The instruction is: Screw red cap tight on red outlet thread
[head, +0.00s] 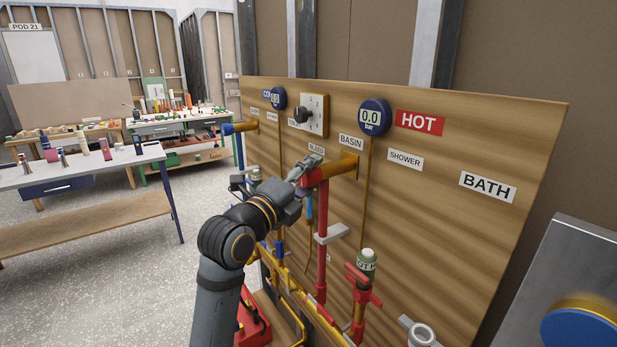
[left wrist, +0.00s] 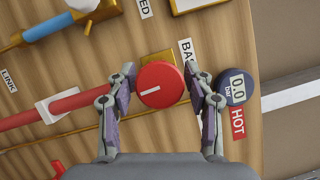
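In the head view my left gripper (head: 307,166) is at the top of the red pipe (head: 322,240), largely covering the cap. My right gripper is not in view.
The wooden panel (head: 460,240) carries two gauges reading 0.0, a HOT sign (head: 420,122) and a BASIN label (head: 351,142). A grey clip (head: 332,234) and a red-handled valve (head: 358,275) stand lower. A workbench (head: 75,170) is at left, with open floor before it.

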